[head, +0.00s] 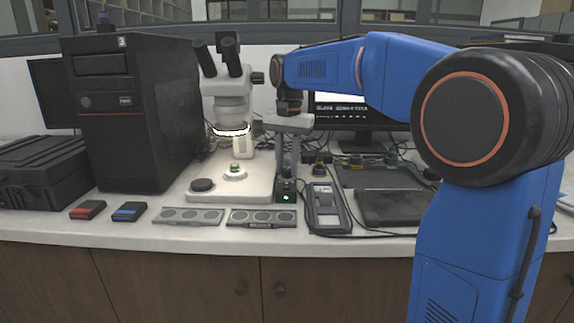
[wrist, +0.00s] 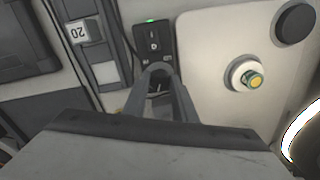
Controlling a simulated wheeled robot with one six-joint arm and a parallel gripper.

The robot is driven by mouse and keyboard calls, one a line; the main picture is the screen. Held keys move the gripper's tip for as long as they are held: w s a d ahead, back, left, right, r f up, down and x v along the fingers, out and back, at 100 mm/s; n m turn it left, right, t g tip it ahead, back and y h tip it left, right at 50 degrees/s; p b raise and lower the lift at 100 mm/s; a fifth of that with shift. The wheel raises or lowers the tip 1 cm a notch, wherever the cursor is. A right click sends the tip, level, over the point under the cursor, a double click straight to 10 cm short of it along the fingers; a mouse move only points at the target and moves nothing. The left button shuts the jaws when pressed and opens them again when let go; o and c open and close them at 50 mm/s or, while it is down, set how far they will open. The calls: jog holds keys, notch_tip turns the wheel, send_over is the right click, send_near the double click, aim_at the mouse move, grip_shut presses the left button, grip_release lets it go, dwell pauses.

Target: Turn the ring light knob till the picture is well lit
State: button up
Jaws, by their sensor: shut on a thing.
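The ring light (head: 232,131) glows white under the microscope head in the head view, and part of its bright ring shows at the right edge of the wrist view (wrist: 301,140). Its small black control box (head: 288,189) has a lit green lamp; in the wrist view the box (wrist: 153,42) lies just beyond my fingertips. My gripper (head: 286,170) points down onto the box, its fingers shut on the knob, which is mostly hidden between the fingertips (wrist: 160,76). The monitor (head: 340,118) shows a white area above a dark band, partly hidden by my arm.
The microscope (head: 222,85) stands on a pale base (head: 255,188) left of my gripper, with a sample on a round holder (head: 235,173). A handheld device (head: 327,208) lies close right of the box. Slotted plates (head: 262,218) lie in front. A black computer tower (head: 125,150) stands left.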

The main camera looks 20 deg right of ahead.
aim_at(289, 169)
jog(key=n, duration=1)
jog(key=shift+d, duration=0.1)
dwell(0.4)
jog(key=o, duration=1)
jog(key=shift+o, duration=0.2)
notch_tip(289, 169, up, 17)
jog(key=shift+d+r, duration=0.2)
jog(key=shift+d, duration=0.05)
jog(key=shift+w, duration=0.1)
dwell(1.0)
